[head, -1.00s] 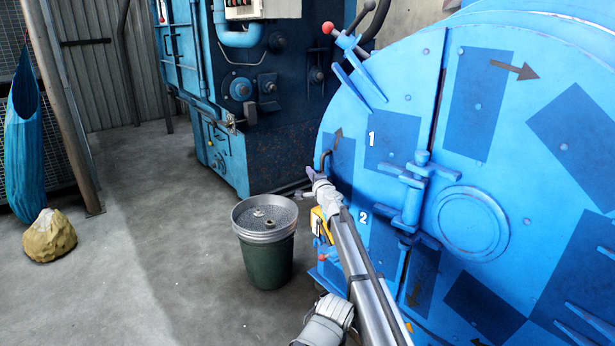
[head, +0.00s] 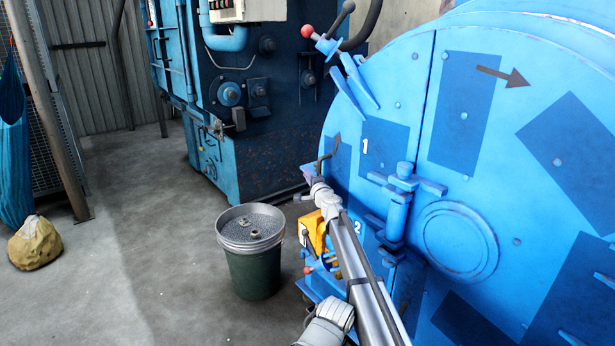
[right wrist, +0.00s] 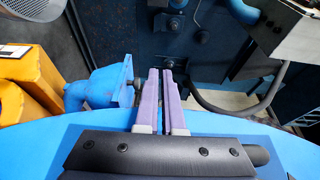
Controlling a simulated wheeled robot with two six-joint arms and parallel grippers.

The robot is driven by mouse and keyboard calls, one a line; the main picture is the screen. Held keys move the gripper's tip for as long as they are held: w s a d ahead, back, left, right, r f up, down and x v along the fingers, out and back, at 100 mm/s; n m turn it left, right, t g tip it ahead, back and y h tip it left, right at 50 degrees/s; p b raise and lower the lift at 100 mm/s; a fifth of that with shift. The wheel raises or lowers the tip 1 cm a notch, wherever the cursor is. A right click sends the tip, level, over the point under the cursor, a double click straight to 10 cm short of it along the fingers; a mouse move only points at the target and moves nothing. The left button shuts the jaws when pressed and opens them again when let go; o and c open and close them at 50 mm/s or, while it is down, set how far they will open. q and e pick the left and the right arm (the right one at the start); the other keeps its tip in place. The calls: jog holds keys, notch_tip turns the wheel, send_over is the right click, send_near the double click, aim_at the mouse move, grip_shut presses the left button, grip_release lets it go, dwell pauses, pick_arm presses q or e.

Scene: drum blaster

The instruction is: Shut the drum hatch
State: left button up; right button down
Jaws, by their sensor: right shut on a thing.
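The blue drum hatch (head: 345,195) is the left part of the round drum front in the head view, marked 1 and 2. A dark seam divides it from the right part (head: 460,120), with a blue hinge-like fitting (head: 398,205) at the seam. A dark bent handle (head: 326,158) stands at its left edge. My right gripper (head: 316,181) is at this handle and shut on it; the grip is partly hidden. In the right wrist view its purple fingers (right wrist: 161,95) are close together over the blue rim (right wrist: 230,124). My left gripper is out of view.
A green bucket (head: 254,275) with a metal top stands left of the drum. A yellow part (head: 315,229) sits by the hatch's lower left. A blue machine (head: 225,160) stands behind. Bare floor (head: 150,260) lies left of the bucket.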

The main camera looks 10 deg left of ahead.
jog(key=shift+w+d+h, duration=0.2)
jog(key=shift+w+d, duration=0.2)
jog(key=shift+d, duration=0.2)
jog(key=shift+w+d+h, duration=0.2)
jog(key=shift+w+d, duration=0.2)
jog(key=shift+d, duration=0.2)
jog(key=s+d+f+n+g+y, duration=0.1)
jog(key=s+d+f+n+g, duration=0.15)
jog(key=s, duration=0.65)
jog(key=s+d+f+n+g+y, duration=0.1)
jog(key=s+d+n, duration=0.25)
jog(key=s, duration=0.55)
jog(key=s+d+f+n+g+h, duration=0.2)
jog(key=s+d+f+g+h, duration=0.3)
jog(key=s+d, duration=0.6)
jog(key=s+d+f+n+g+h, duration=0.25)
jog(key=s+d+f, duration=0.5)
jog(key=s, duration=0.55)
jog(key=s+d+f+n+g+h, duration=0.2)
jog(key=s+d+f+g+h, duration=0.3)
jog(key=s+d, duration=0.6)
jog(key=s+a+n+p, duration=0.25)
jog(key=s+a, duration=0.35)
jog(key=a, duration=0.6)
notch_tip(320, 180, up, 31)
jog(key=y+p, duration=0.1)
jog(key=p, duration=2.8)
jog(key=shift+s+d+f+n, duration=0.2)
jog(key=shift+d+n, duration=0.05)
jog(key=shift+n, duration=0.15)
